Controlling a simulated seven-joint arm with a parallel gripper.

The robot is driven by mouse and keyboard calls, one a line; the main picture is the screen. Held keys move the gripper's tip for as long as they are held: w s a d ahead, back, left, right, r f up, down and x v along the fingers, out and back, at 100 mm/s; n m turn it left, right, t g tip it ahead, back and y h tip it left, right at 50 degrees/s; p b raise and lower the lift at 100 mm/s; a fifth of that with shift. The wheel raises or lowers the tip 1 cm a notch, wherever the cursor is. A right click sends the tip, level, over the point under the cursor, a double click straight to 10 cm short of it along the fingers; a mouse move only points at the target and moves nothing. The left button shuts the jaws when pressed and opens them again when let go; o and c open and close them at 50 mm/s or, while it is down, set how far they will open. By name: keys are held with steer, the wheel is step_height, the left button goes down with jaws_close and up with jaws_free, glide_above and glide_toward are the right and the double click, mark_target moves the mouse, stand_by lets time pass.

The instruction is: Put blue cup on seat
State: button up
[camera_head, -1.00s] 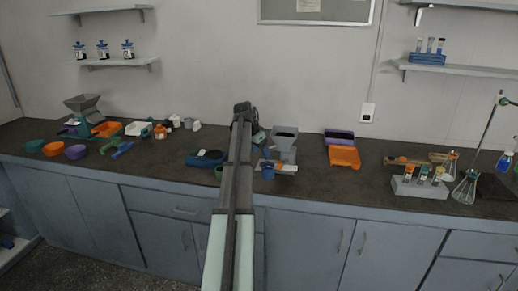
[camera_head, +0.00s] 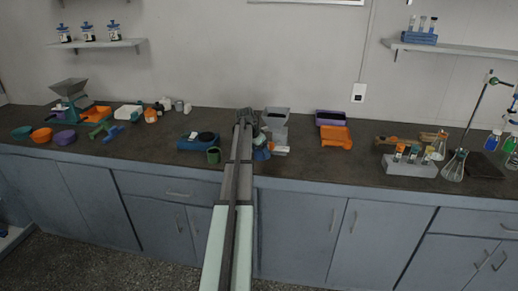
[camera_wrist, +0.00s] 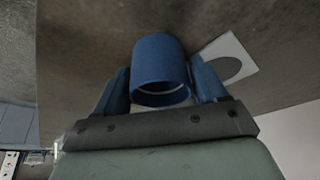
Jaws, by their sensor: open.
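The blue cup (camera_head: 262,154) stands on the bench in front of the grey hopper device (camera_head: 276,122). In the wrist view the blue cup (camera_wrist: 160,68) is between the two blue fingers of my gripper (camera_wrist: 162,75). The fingers are apart, one on each side of the cup; contact is unclear. In the head view my gripper (camera_head: 256,140) is at the cup, partly hidden by my arm. A white plate with a dark round mark (camera_wrist: 228,60), possibly the seat, lies beyond the right finger. A white part (camera_head: 281,150) shows just right of the cup.
A green cup (camera_head: 213,155) and a dark blue device (camera_head: 198,140) stand to the left. A grey rack of vials (camera_head: 410,166) and flasks stand farther right.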

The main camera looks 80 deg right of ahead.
steer(key=c, duration=0.7)
steer(key=shift+c, duration=0.2)
steer(key=shift+d, duration=0.15)
steer(key=shift+w+d, duration=0.4)
steer(key=shift+d, duration=1.1)
steer(key=shift+w+d, duration=0.4)
steer(key=shift+d, duration=1.05)
steer(key=shift+w+d, duration=0.4)
steer(key=shift+d, duration=1.1)
steer(key=o, duration=1.1)
steer(key=shift+o, duration=0.2)
